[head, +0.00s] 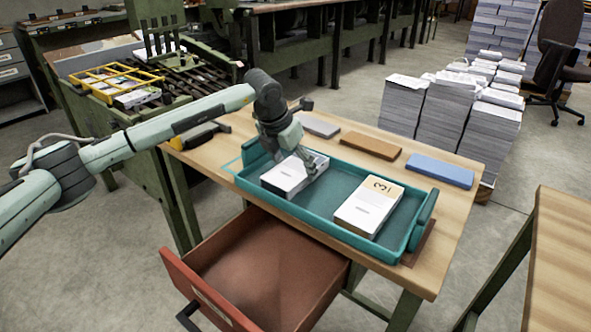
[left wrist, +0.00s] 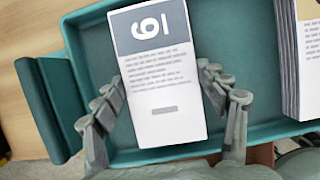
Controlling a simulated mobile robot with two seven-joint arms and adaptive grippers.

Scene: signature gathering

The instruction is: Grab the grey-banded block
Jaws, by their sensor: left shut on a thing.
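The grey-banded block (left wrist: 158,90) is a white, page-like block with a grey band and a large numeral at its far end in the left wrist view. In the head view the block (head: 285,181) lies in the left part of the teal tray (head: 327,181). My left gripper (head: 306,164) is over it from above, with its fingers shut on the block's two long sides (left wrist: 160,88). The gripper hides part of the block in the head view. The block appears to be within the tray; I cannot tell whether it touches the floor. My right gripper is not in view.
A tan-banded block (head: 365,212) lies in the tray's right part. Behind the tray are grey (head: 318,125), brown (head: 371,145) and blue (head: 440,170) slabs on the wooden table (head: 455,215). An open drawer (head: 255,270) juts out in front. Paper stacks (head: 452,110) stand behind.

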